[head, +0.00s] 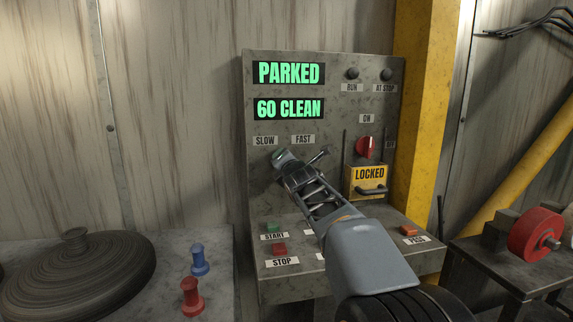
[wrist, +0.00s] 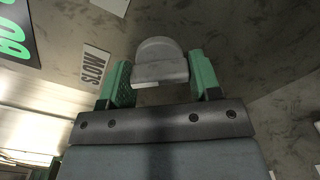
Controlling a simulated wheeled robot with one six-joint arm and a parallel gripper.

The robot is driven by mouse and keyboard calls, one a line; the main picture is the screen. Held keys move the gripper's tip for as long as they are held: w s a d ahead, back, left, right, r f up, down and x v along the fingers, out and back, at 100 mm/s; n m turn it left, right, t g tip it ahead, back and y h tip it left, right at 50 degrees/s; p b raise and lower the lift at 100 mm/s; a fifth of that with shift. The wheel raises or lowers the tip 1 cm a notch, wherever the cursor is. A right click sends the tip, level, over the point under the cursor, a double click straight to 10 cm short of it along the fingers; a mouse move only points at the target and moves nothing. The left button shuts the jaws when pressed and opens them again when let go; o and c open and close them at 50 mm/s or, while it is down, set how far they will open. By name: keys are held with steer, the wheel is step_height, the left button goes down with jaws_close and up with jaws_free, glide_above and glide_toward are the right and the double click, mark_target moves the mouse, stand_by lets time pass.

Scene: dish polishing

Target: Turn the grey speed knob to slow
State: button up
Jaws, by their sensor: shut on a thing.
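The grey speed knob (wrist: 160,50) shows in the wrist view between the green pads of my gripper (wrist: 160,72), which is shut on it. A short white mark shows on the knob's near edge, left of its middle. The SLOW label (wrist: 95,65) lies to the left of the knob in that view. In the head view my gripper (head: 284,160) is at the panel, just below the SLOW label (head: 265,141) and the FAST label (head: 303,140).
The panel's displays (head: 289,73) read PARKED and 60 CLEAN. A red switch (head: 366,147) sits above a yellow LOCKED plate (head: 368,175), right of my gripper. Green START (head: 274,228) and red STOP (head: 279,248) buttons are below. A bench with a round dish (head: 76,280) stands left.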

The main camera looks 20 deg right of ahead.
steer(key=o, duration=0.9)
steer(key=shift+s, duration=0.1)
steer(key=shift+p+v, duration=0.65)
steer(key=shift+v, duration=6.15)
steer(key=shift+d, duration=0.1)
